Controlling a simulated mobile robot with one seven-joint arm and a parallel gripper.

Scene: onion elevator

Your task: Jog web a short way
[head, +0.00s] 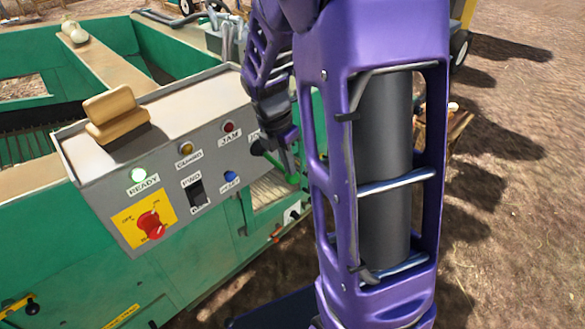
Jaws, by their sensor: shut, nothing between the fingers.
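The grey control panel (110,175) is mounted on the green machine. A label at the right end (253,136) is partly hidden by my arm, beside a dark round control (258,147). My gripper (287,168) is shut and empty, pointing down by the panel's right end. The dark slatted web (25,133) shows at left.
A tan block-like object (115,112) sits on the panel's top. A pale onion-like object (74,32) lies on a beam behind. A green bar (280,170) is close to my gripper. My purple arm hides much of the right side. Bare ground lies at right.

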